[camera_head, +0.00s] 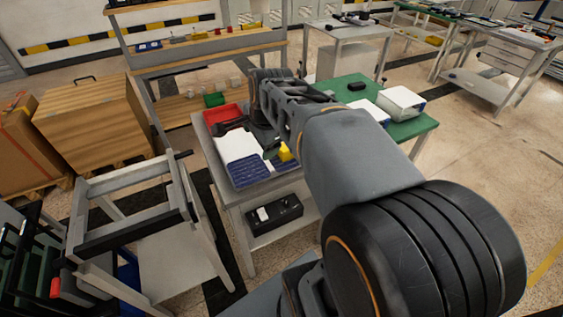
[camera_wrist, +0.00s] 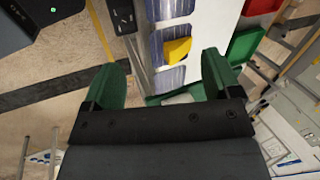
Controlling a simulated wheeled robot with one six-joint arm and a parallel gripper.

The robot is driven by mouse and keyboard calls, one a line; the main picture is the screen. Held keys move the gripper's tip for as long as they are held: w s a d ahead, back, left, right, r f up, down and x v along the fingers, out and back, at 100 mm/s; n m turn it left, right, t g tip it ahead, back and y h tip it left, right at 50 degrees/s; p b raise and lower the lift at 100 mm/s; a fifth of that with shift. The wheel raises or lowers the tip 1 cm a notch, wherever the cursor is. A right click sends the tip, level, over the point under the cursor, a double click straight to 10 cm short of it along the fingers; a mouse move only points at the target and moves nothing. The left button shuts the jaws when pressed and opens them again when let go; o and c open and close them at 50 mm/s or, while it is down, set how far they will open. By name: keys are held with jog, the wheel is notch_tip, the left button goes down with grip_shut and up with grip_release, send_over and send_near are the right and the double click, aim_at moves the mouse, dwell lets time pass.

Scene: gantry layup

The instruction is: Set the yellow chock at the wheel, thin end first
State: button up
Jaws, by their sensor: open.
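In the head view my gripper is hidden behind the arm. I cannot pick out which wheel is meant.
A grey frame stand (camera_head: 130,205) and wooden crates (camera_head: 92,120) stand left. Floor at right is clear.

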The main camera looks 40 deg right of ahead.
jog(key=w+d+f+m+b, duration=0.4)
jog(key=d+m, duration=0.4)
jog(key=m, duration=0.3)
jog(key=m+b, duration=0.3)
jog(key=m, duration=0.5)
send_near(283, 146)
jog(key=f, duration=0.1)
jog(key=f+b, duration=0.1)
jog(key=shift+w+f+m, duration=0.3)
jog(key=shift+w+f, duration=0.1)
jog(key=shift+b+x, duration=0.65)
jog(key=shift+x, duration=2.6)
jog(key=shift+r, duration=0.1)
jog(key=shift+c, duration=0.2)
jog(key=c, duration=1.1)
